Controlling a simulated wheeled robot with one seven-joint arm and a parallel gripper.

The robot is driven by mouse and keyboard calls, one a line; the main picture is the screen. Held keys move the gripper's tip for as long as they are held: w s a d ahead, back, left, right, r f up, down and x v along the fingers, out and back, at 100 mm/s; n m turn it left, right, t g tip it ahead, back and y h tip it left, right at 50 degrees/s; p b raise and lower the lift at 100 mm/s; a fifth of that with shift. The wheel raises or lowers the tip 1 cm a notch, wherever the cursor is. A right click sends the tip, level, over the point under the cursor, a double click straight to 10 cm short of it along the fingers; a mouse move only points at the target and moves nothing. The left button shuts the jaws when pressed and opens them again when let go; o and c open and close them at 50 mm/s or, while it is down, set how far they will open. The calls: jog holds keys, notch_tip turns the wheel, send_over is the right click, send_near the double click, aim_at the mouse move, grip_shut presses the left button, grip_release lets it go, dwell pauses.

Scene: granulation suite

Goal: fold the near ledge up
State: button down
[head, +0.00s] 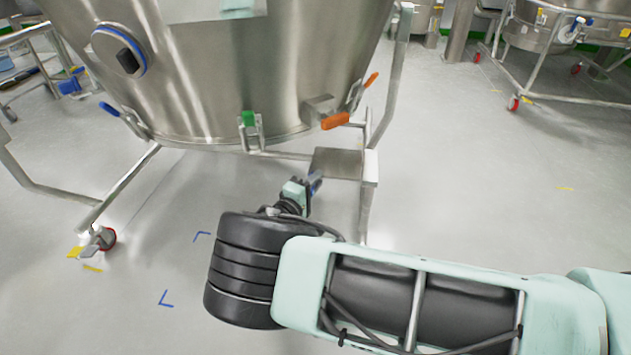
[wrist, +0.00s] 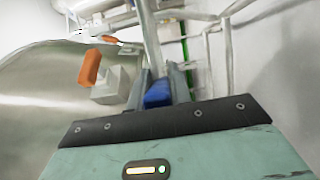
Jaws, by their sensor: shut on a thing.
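The near ledge (head: 338,163) is a small, flat steel plate at the lower right of the large steel vessel, beside a frame leg. It looks roughly level in the head view. My gripper (head: 315,183) is at its left, front edge, low and close to the plate. In the wrist view, my gripper (wrist: 160,88) has its fingers close together, with a blue piece between them. A narrow steel strip (wrist: 149,40), apparently the ledge seen edge-on, runs up from the fingers. The exact contact is hard to make out.
The steel vessel (head: 230,70) stands just behind and left of my gripper, with an orange-handled latch (head: 335,121) above the ledge. A frame leg (head: 368,205) stands right of my gripper. A caster (head: 104,239) is at left.

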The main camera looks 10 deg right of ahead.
jog(key=shift+r, duration=0.15)
dwell(0.3)
jog(key=c, duration=1.3)
grip_release()
jog(key=p+v, duration=0.3)
jog(key=v, duration=1.4)
jog(key=shift+s+a, duration=0.1)
jog(key=shift+s, duration=0.15)
